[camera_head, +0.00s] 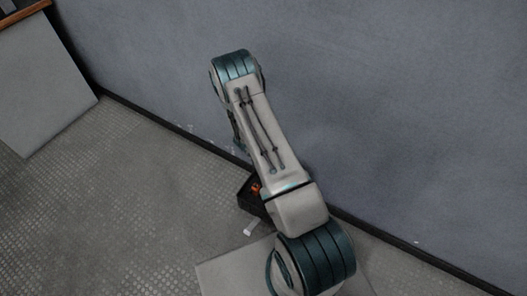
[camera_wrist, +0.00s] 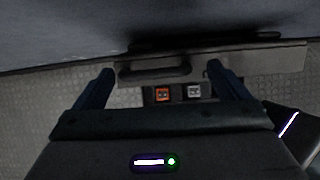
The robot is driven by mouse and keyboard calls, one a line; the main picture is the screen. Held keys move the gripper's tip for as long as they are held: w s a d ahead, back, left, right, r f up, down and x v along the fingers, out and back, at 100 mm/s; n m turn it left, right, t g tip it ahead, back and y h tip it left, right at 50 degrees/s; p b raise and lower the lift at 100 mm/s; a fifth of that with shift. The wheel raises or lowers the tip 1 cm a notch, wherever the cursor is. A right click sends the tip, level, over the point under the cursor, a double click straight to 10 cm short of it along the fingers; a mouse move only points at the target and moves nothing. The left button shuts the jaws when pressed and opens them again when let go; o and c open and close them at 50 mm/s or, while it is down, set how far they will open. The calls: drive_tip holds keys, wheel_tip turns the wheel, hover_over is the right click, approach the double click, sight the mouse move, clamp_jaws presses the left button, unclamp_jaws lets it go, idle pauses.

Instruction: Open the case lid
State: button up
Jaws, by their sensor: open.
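The case (camera_head: 246,200) is a dark box on the floor by the wall, partly hidden behind my arm in the head view. An orange item (camera_head: 256,188) shows in it. In the wrist view, a grey panel with a dark handle-like slot, seemingly the case lid (camera_wrist: 245,62), lies across beyond my fingertips. Below it, the orange item (camera_wrist: 162,94) and a grey item (camera_wrist: 194,91) show in the dark interior (camera_wrist: 178,93), so the case looks at least partly open. My gripper (camera_wrist: 160,68) is open, its two fingers spread around the slot. I cannot tell whether they touch the panel.
A grey-blue wall (camera_head: 380,100) rises close behind the case, with a dark skirting along its foot. A small pale piece (camera_head: 250,228) shows just in front of the case. A light panel (camera_head: 45,80) stands at the upper left. The patterned floor (camera_head: 110,220) at left is clear.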

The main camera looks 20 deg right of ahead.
drive_tip(key=p+v, duration=0.1)
drive_tip(key=v, duration=0.9)
drive_tip(key=shift+w+r+p, duration=0.2)
drive_tip(key=shift+r+p, duration=0.1)
drive_tip(key=shift+r, duration=0.1)
drive_tip(key=s+d+r+m+h+p, duration=0.1)
drive_tip(key=s+r+m+p, duration=0.2)
drive_tip(key=r, duration=0.9)
drive_tip(key=s+d+r+m+p, duration=0.1)
drive_tip(key=r+m+p, duration=0.2)
drive_tip(key=r+m, duration=0.55)
drive_tip(key=s+d+r+m+h+p, duration=0.1)
drive_tip(key=s+r+m+p, duration=0.15)
drive_tip(key=r, duration=1.15)
drive_tip(key=s+a+r+m+y+p, duration=0.3)
drive_tip(key=s+a+r+m+p, duration=0.2)
drive_tip(key=s+r, duration=0.4)
drive_tip(key=s+a+r+m+y+p, duration=0.3)
drive_tip(key=s+a+r+m+p, duration=0.2)
drive_tip(key=s+r, duration=0.4)
wheel_tip(320, 180, up, 5)
drive_tip(key=shift+s+a+f+m+y+p, duration=0.2)
drive_tip(key=shift+s+a+m+y+p, duration=0.15)
drive_tip(key=shift+m, duration=0.25)
